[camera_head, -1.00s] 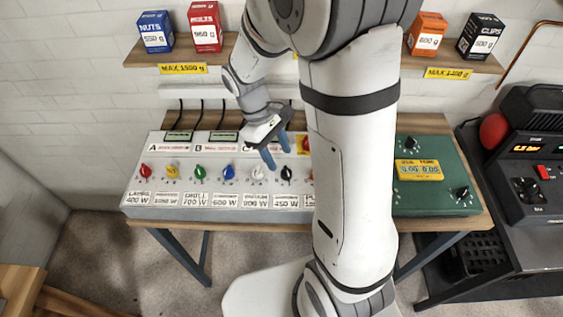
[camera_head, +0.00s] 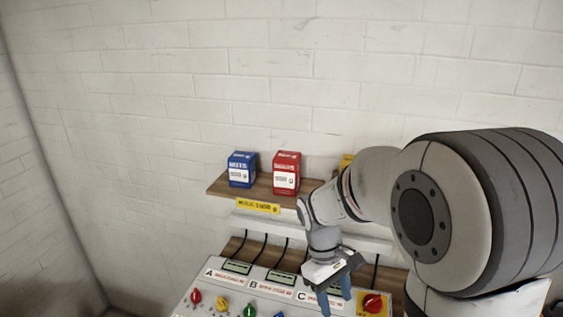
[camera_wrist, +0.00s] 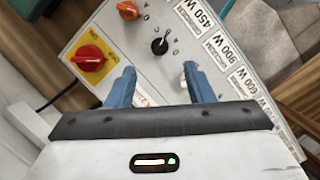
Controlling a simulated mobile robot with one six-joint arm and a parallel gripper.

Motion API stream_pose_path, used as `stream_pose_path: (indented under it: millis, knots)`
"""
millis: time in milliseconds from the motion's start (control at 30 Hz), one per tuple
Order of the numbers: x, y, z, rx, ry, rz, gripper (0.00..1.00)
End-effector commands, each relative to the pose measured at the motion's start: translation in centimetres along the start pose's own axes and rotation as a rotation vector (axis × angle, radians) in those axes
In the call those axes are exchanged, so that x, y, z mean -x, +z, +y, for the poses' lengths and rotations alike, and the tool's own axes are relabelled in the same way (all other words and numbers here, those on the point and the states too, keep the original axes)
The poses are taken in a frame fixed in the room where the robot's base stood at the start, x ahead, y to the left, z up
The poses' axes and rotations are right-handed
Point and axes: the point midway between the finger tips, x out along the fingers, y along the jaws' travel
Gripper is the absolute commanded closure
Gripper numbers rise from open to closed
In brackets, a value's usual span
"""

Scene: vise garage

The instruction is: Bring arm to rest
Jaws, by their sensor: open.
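My gripper (camera_head: 335,298) hangs over the grey switch panel (camera_head: 222,297) with its blue fingers pointing down. In the wrist view my gripper (camera_wrist: 157,85) is open, with nothing between its two blue fingers. A red knob on a yellow plate (camera_wrist: 90,58) lies to the left of the fingers there. A black knob (camera_wrist: 159,46) and an orange knob (camera_wrist: 128,10) show beyond the fingertips. My arm is bent and fills the right side of the head view.
A wooden shelf (camera_head: 222,187) on the wall holds a blue box (camera_head: 241,169) and a red box (camera_head: 286,173). A yellow label (camera_head: 258,206) hangs on its front. The panel carries several coloured knobs. The wall at the left is bare.

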Motion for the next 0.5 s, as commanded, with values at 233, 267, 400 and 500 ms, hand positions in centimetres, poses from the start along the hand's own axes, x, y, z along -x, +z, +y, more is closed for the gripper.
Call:
stream_pose_path:
  millis: [233,267,400,500]
  knots:
    - [3.3,5.3,-1.1,-0.266,-0.002,0.242,0.52]
    - [3.5,6.0,-1.3,-0.299,-0.003,0.271,0.52]
    - [4.4,8.5,-2.2,-0.444,-0.014,0.402,0.52]
    - [4.7,9.9,-2.9,-0.527,-0.024,0.479,0.52]
